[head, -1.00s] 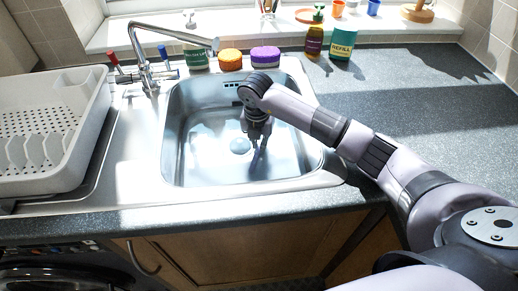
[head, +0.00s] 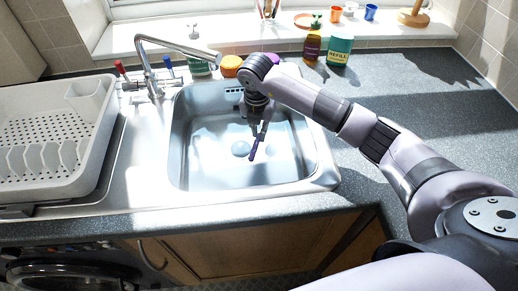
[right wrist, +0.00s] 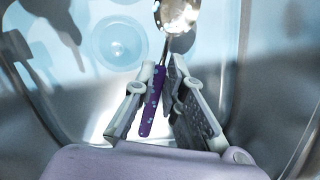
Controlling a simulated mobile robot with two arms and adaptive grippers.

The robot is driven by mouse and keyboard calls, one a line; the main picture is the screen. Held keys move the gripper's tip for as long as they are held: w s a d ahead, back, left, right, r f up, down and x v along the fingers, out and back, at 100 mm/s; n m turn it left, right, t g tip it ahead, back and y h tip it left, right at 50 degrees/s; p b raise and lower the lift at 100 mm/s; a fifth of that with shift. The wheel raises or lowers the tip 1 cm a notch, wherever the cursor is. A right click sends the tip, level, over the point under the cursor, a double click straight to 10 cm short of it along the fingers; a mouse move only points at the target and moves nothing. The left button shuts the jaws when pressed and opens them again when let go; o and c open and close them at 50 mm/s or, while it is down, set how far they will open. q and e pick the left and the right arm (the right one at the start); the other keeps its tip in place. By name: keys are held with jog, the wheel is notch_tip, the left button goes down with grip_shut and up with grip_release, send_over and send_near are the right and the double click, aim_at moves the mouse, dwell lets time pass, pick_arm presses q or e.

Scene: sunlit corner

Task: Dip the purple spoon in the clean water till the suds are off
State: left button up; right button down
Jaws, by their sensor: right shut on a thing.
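My right gripper (head: 257,122) hangs over the sink basin, shut on the purple spoon (head: 257,148). In the right wrist view the gripper (right wrist: 160,80) has the spoon's purple handle (right wrist: 153,102) between its fingers. The metal bowl (right wrist: 176,14) points away from the palm. White specks like suds show on the bowl and handle. The sink basin (head: 178,140) looks pale blue inside, with a round drain (head: 241,148) at the bottom. The clean water's surface is hard to make out, and I cannot tell whether the spoon tip touches it. My left gripper is out of view.
A tap (head: 180,48) reaches over the basin's back left. A white dish rack (head: 50,130) stands on the left. Sponges (head: 231,64) and a green tub (head: 200,66) line the back edge. Bottles (head: 312,45) stand behind. The right counter (head: 420,90) is mostly clear.

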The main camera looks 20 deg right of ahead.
notch_tip(320, 180, up, 12)
jog(key=p, duration=0.7)
jog(key=shift+f, duration=0.15)
dwell(2.2)
notch_tip(320, 180, up, 4)
jog(key=p, duration=0.2)
jog(key=shift+p, duration=0.35)
dwell(0.3)
